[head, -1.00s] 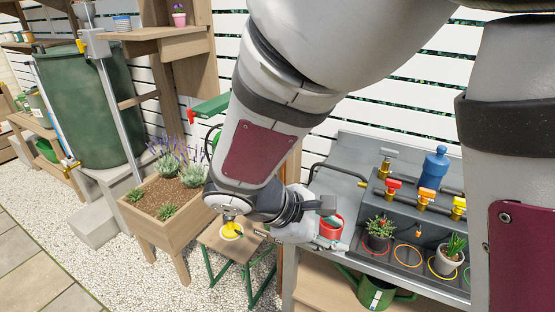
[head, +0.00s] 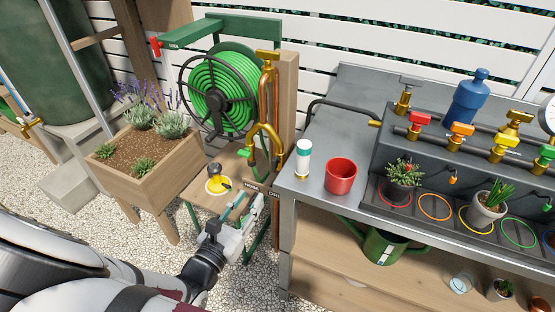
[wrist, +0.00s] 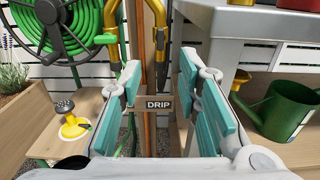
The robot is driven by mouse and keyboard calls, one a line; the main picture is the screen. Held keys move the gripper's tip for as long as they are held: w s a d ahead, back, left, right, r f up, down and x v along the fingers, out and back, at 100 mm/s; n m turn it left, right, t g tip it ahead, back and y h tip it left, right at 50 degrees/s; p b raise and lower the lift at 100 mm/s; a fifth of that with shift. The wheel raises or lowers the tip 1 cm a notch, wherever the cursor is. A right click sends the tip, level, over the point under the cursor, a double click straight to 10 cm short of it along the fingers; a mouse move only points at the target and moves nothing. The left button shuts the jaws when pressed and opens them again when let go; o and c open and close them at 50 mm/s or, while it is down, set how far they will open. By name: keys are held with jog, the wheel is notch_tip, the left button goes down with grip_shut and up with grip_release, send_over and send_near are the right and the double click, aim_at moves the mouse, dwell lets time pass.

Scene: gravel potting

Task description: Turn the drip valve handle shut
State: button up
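A dark label reading DRIP (wrist: 158,104) shows between my fingers in the wrist view, on or near the wooden post. Above it run brass pipes (wrist: 153,50). In the head view a copper riser (head: 270,90) carries a yellow handle (head: 268,55) on top, and a brass tap with a green handle (head: 245,152) is lower down. I cannot tell which handle belongs to the DRIP label. My gripper (head: 243,207) is open and empty, below the tap and beside the stool. Its teal finger pads (wrist: 160,98) stand well apart.
A stool (head: 205,195) bears a yellow-based fitting (head: 217,184). A green hose reel (head: 222,88) stands behind, a planter (head: 150,165) left. The metal bench (head: 310,190) at right holds a red cup (head: 341,176), a white bottle (head: 303,158), and valves. A green watering can (head: 385,246) stands beneath.

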aim_at(273, 165)
jog(key=b+x, duration=0.1)
jog(key=x, duration=1.2)
jog(key=shift+w+d+b, duration=0.1)
jog(key=shift+w+b, duration=0.25)
grip_shut()
